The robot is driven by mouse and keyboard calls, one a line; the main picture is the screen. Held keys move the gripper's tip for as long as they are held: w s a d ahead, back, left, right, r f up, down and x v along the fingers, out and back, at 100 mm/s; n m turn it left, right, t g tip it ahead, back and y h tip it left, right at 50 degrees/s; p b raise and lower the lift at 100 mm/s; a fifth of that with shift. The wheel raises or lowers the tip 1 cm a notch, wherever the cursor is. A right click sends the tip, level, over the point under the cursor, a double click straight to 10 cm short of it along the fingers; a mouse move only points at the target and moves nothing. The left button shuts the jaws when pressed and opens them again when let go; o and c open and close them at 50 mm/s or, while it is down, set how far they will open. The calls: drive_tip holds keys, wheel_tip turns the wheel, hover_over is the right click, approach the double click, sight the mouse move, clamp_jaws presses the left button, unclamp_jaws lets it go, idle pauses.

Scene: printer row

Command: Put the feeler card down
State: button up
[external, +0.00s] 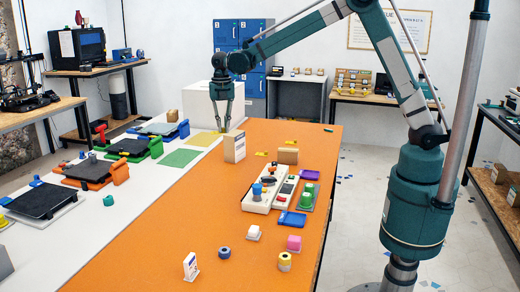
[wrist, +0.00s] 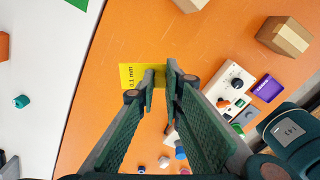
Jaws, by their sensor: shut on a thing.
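The feeler card is a small yellow card (wrist: 130,75) marked "0.1 mm" in the wrist view. My gripper (wrist: 159,78) is shut on it. The card sticks out to the left of the fingertips, and part of it is hidden by them. In the external view my gripper (external: 222,129) points down near the far end of the orange table top (external: 190,240). The card is too small to make out clearly there. I cannot tell whether it touches the surface.
A tan box (external: 234,147) stands in front of my gripper. Yellow (external: 203,139) and green (external: 180,158) mats lie to the left. A brown block (external: 288,156) and a white knob panel (external: 264,193) are on the orange top. Open orange surface lies at the front left.

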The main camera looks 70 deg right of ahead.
drive_tip(key=s+a+n, duration=0.2)
drive_tip(key=a, duration=1)
drive_tip(key=s+a+n, duration=0.1)
drive_tip(key=s+a, duration=0.1)
drive_tip(key=a, duration=1)
hover_over(213, 200)
wheel_tip(213, 200, down, 11)
drive_tip(key=shift+f, duration=0.1)
drive_tip(key=shift+f, duration=3.05)
drive_tip(key=shift+f+b, duration=0.35)
drive_tip(key=shift+f, duration=1.5)
drive_tip(key=shift+f, duration=0.2)
drive_tip(key=o, duration=0.7)
drive_tip(key=shift+c, duration=0.2)
